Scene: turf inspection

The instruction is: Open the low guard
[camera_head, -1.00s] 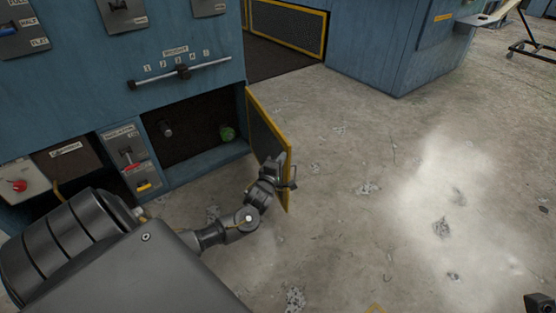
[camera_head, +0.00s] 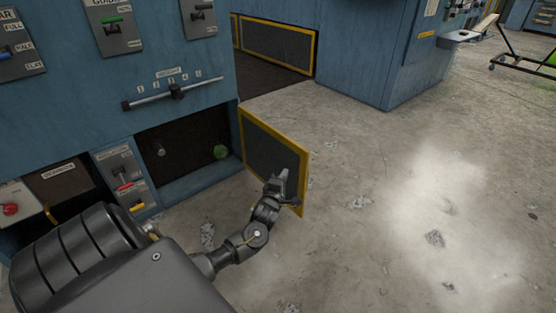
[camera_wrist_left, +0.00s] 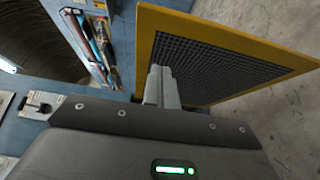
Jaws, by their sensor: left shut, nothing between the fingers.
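The low guard (camera_head: 268,148) is a dark mesh panel in a yellow frame, hinged at its left edge beside a low opening (camera_head: 185,148) in the blue machine. It stands swung out from the machine, and the opening is uncovered. My left gripper (camera_head: 277,183) is shut and empty at the guard's face, near its lower right part. In the left wrist view the shut fingers (camera_wrist_left: 160,85) overlap the mesh guard (camera_wrist_left: 215,68); I cannot tell whether they touch it. My right gripper is not in view.
A green round thing (camera_head: 221,152) lies inside the opening. A slider bar (camera_head: 176,92) and switch panels are on the machine front above and to the left. The concrete floor (camera_head: 370,180) to the right is clear apart from scattered debris and pale dust.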

